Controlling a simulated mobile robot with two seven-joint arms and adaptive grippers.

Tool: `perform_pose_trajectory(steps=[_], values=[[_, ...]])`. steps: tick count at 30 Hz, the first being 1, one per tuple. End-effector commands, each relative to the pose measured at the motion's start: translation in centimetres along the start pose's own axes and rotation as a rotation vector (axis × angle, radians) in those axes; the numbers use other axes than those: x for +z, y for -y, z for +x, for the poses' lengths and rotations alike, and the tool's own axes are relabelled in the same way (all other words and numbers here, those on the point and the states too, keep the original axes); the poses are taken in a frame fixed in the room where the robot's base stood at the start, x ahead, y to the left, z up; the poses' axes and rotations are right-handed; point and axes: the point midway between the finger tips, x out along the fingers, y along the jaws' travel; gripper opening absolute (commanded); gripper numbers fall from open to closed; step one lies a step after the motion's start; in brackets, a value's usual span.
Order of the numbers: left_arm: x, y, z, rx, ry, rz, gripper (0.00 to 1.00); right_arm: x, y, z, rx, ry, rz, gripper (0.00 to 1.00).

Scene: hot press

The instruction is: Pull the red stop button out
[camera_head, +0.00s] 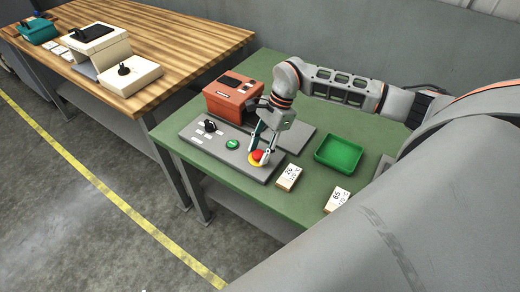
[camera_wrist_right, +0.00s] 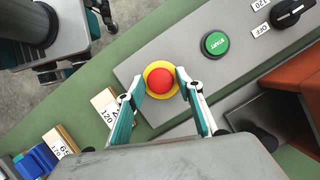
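The red stop button (camera_head: 258,156) sits on a yellow ring at the near right end of a grey control panel (camera_head: 213,150). It also shows in the right wrist view (camera_wrist_right: 160,81). My right gripper (camera_head: 261,150) is lowered over it, fingers pointing down. In the right wrist view the two teal fingers (camera_wrist_right: 160,74) stand apart, one on each side of the button near the yellow ring; I cannot tell whether they touch. A dark part with teal, which looks like my left gripper (camera_wrist_right: 100,14), shows at the top left of that view; its fingers are unclear.
A green START button (camera_head: 233,144) and a black knob (camera_head: 209,126) share the panel. The orange press (camera_head: 233,97) stands behind. Labelled blocks (camera_head: 289,177) (camera_head: 336,199) and a green tray (camera_head: 339,153) lie to the right. A wooden table (camera_head: 165,42) stands at the left.

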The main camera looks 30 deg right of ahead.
Motion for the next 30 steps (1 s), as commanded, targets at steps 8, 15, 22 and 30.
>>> perform_pose_trajectory(steps=[8, 15, 22, 30], values=[[0.4, -0.1, -0.1, 0.001, 0.008, 0.000, 0.49, 0.1, 0.0, -0.3, 0.000, 0.000, 0.000, 0.00], [0.4, -0.1, -0.3, 0.002, 0.013, -0.001, 0.49, 0.6, 0.0, -1.3, -0.001, 0.001, 0.001, 0.00], [0.4, -0.1, -0.3, 0.002, 0.013, -0.001, 0.49, 0.6, 0.1, -1.4, -0.002, 0.003, 0.000, 0.41], [0.1, -0.1, -0.3, 0.001, 0.008, -0.001, 0.49, 0.5, 0.0, -1.2, -0.001, 0.001, 0.000, 0.44]])
